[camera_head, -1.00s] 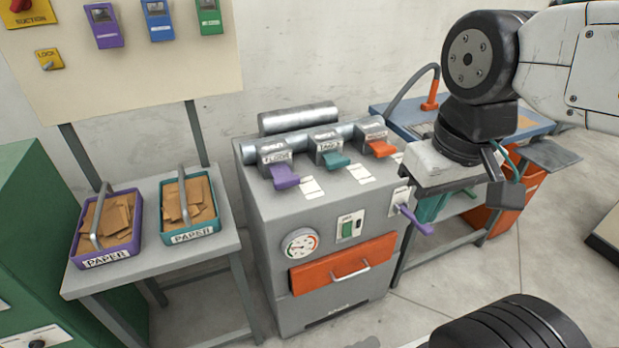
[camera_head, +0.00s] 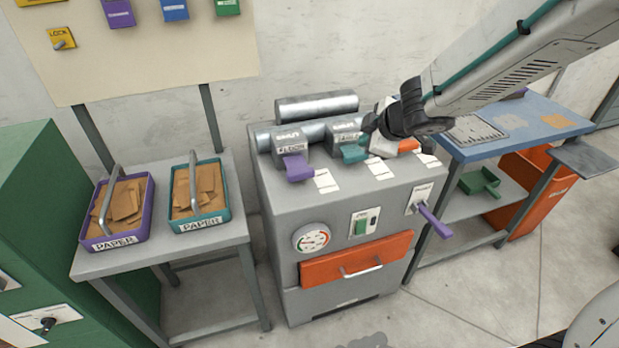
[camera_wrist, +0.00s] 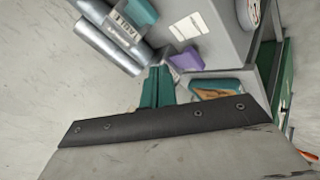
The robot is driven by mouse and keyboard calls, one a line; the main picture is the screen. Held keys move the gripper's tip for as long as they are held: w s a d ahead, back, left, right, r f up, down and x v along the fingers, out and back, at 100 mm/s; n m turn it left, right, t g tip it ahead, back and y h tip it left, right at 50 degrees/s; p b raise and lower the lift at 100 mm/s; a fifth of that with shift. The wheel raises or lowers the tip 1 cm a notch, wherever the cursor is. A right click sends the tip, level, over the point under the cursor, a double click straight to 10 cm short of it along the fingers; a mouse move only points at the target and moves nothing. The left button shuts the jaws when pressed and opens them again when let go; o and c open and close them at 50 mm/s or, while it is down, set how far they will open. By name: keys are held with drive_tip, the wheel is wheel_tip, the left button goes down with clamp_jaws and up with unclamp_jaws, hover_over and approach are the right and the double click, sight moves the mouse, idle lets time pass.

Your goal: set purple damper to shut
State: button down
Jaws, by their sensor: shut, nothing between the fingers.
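The purple damper lever (camera_head: 298,167) sticks out toward the front from the left housing on top of the grey machine (camera_head: 280,215). It also shows in the wrist view (camera_wrist: 187,60), just right of my fingertips. My gripper (camera_head: 367,132) is above the machine top, close to the teal lever (camera_head: 354,153) and right of the purple one. In the wrist view the green fingers (camera_wrist: 157,72) are together and hold nothing. A gap between the fingers and the purple lever cannot be judged. My arm partly hides the orange lever (camera_head: 408,146).
Another purple handle (camera_head: 435,222) juts from the machine's right front. White label cards (camera_head: 326,181) lie before the levers. A side table (camera_head: 165,250) at left holds purple (camera_head: 147,232) and teal (camera_head: 224,221) paper trays. A blue bench (camera_head: 555,122) stands at right.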

sight(298, 170)
drive_tip(key=a+f+n+g+y, duration=0.1)
drive_tip(key=a+f, duration=0.3)
drive_tip(key=f, duration=0.1)
drive_tip(key=a+f+n+g+y, duration=0.1)
drive_tip(key=a+f, duration=0.3)
drive_tip(key=f, duration=0.1)
drive_tip(key=a+f+n+g+y, duration=0.1)
drive_tip(key=a+f+n, duration=0.1)
drive_tip(key=a+f, duration=0.2)
drive_tip(key=shift+w+f+g, duration=0.15)
drive_tip(key=shift+f+g, duration=0.25)
drive_tip(key=shift+f, duration=0.25)
drive_tip(key=w, duration=0.2)
drive_tip(key=shift+w+a+r, duration=0.25)
drive_tip(key=shift+w+a, duration=0.05)
drive_tip(key=shift+w, duration=0.05)
drive_tip(key=shift+w+a, duration=0.15)
drive_tip(key=shift+w, duration=0.4)
drive_tip(key=shift+a, duration=0.1)
